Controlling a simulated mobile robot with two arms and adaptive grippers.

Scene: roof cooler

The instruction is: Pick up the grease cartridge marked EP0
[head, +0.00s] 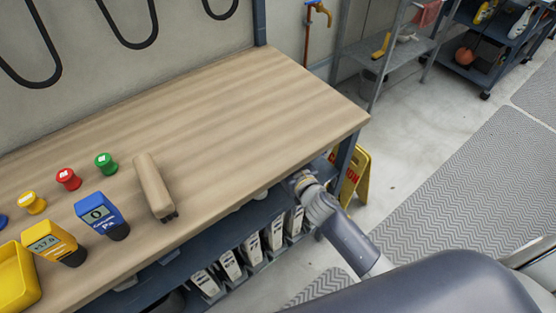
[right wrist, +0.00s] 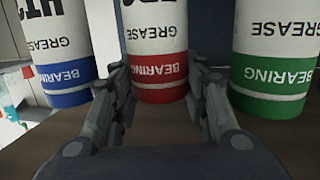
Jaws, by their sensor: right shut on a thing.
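In the right wrist view, a white grease cartridge with a red BEARING band (right wrist: 158,65) stands in the middle, its print upside down. Its large top marking is cut by the frame edge; it looks like EP0. My right gripper (right wrist: 164,88) is shut on this cartridge, one finger on each side low down. A blue-banded cartridge marked HT (right wrist: 60,50) stands to the left and a green-banded one (right wrist: 275,55) to the right. In the head view my right arm reaches to the bench's front edge, with its gripper hidden under the top. My left gripper is not in view.
The wooden bench top (head: 215,110) overhangs a dark lower shelf (head: 180,268) holding several white labelled containers (head: 252,248). Coloured knobs, a blue meter (head: 98,212), a yellow meter (head: 50,240) and a beige block (head: 152,185) lie on top. A yellow caution sign (head: 355,175) stands beyond.

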